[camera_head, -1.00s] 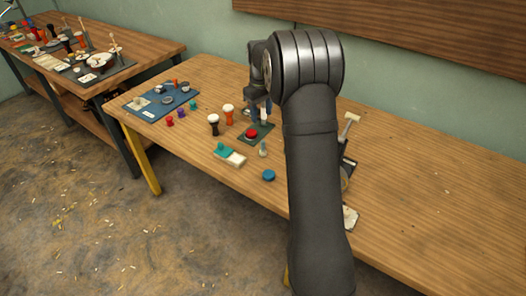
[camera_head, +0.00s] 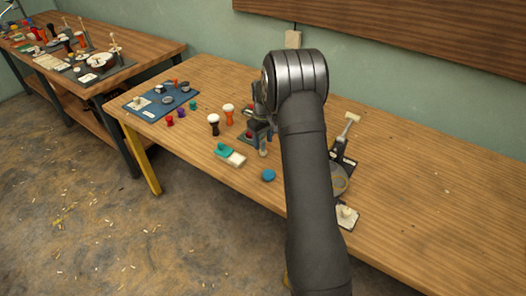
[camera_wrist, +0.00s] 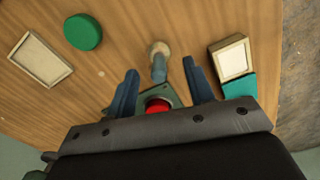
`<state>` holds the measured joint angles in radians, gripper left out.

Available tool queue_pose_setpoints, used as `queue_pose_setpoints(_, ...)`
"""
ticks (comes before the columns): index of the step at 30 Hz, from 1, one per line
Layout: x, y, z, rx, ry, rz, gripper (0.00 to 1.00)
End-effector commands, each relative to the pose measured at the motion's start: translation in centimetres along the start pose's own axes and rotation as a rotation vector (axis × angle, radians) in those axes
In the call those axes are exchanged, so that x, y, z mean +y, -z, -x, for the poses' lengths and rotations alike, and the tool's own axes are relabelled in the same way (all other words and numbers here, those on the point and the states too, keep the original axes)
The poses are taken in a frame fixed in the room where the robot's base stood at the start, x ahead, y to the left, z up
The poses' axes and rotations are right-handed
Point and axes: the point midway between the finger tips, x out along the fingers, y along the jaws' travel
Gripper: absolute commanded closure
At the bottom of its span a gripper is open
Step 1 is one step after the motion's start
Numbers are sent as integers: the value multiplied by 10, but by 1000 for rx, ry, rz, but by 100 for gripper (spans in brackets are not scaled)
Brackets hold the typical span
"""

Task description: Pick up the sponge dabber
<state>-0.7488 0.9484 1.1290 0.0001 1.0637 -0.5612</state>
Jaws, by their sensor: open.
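What looks like the sponge dabber, a small grey-green upright piece with a pale rounded top, stands on the table; the head view shows it (camera_head: 263,152) just in front of my gripper (camera_head: 261,128). In the wrist view the dabber (camera_wrist: 159,52) appears between and slightly beyond the fingertips of my gripper (camera_wrist: 160,70). The two blue-grey fingers are open, one on each side of it, with gaps showing. The fingers hold nothing. My arm hides part of the table behind it in the head view.
A red round piece (camera_wrist: 158,105) on a dark green plate lies close by the fingers. A blue-green disc (camera_head: 268,175) and a teal-and-cream block (camera_head: 229,154) lie nearby.

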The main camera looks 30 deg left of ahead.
Motion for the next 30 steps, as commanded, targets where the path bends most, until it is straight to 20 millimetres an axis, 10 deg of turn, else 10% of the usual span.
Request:
queue_pose_setpoints(14,2,2,-40,2,1,1,52)
queue_pose_setpoints(22,1,2,-40,1,1,1,100)
queue_pose_setpoints(30,1,2,-40,1,1,1,100)
